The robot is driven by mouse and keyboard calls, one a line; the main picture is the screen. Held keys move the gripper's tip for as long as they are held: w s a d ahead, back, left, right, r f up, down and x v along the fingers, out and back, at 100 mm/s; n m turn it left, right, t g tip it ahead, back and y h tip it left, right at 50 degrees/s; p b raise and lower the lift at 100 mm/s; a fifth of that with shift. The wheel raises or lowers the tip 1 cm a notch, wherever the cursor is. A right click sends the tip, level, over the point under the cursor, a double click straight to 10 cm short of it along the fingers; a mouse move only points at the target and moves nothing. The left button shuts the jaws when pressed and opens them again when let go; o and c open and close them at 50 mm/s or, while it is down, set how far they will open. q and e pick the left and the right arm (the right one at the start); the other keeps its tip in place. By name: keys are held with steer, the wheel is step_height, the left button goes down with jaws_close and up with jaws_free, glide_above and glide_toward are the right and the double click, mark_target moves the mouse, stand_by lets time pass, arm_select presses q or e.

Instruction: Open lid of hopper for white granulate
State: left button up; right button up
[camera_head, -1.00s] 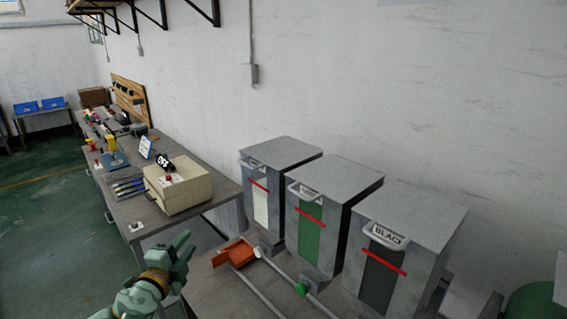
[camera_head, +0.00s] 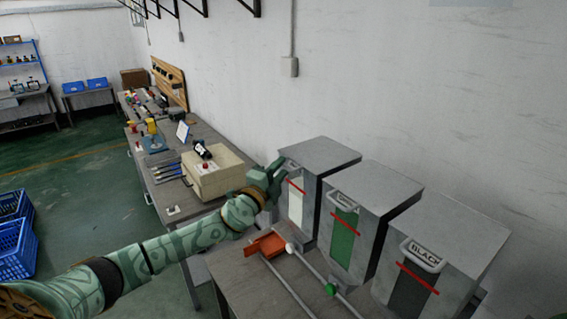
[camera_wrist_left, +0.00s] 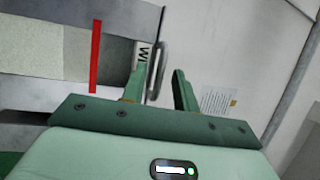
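The white hopper is the leftmost of three grey hoppers, with a pale window (camera_head: 296,203) crossed by a red line. Its grey lid (camera_head: 318,154) lies flat and closed. My left gripper (camera_head: 275,170) is at the upper front of this hopper and partly hides its handle. In the left wrist view the two green fingers (camera_wrist_left: 159,74) are apart. The grey lid handle (camera_wrist_left: 160,60) and the partly readable white label (camera_wrist_left: 143,62) lie ahead, around the gap between the fingertips. I cannot tell whether a finger touches the handle. My right gripper is out of view.
The green hopper (camera_head: 345,238) and the black hopper (camera_head: 412,290) stand close on the right. An orange scoop (camera_head: 266,243) and rods lie on the bench in front. A beige box (camera_head: 214,176) stands on the bench left of my gripper. The wall is behind.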

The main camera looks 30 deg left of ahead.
arm_select(q)
steer(key=shift+w+r, duration=0.1)
steer(key=shift+w, duration=1)
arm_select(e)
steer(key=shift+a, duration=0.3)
arm_select(q)
steer(key=shift+c, duration=0.3)
jaws_close()
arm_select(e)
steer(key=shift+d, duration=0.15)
arm_select(q)
steer(key=shift+r, duration=0.15)
